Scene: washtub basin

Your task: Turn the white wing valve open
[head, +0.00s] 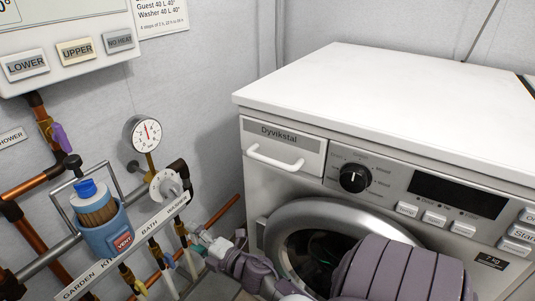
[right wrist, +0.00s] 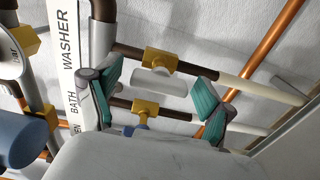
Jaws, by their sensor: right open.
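The white wing valve shows in the right wrist view as a pale flat handle (right wrist: 163,82) beside a brass body (right wrist: 161,59) on the pipe under the WASHER label. Its long side looks roughly parallel to that pipe. My right gripper (right wrist: 155,97) is open, with teal pads on both sides of the handle and a visible gap to each pad. How far the handle lies in depth from the pads I cannot tell. In the head view my right gripper (head: 203,246) is at the lower pipes, and the white handle is hard to make out there. My left gripper is not in view.
A blue-handled valve (right wrist: 138,130) sits on the neighbouring pipe, close to my right gripper. The label rail (head: 128,243), a blue vent filter (head: 106,238) and a gauge (head: 143,134) stand left. The washing machine (head: 290,158) stands close on the right.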

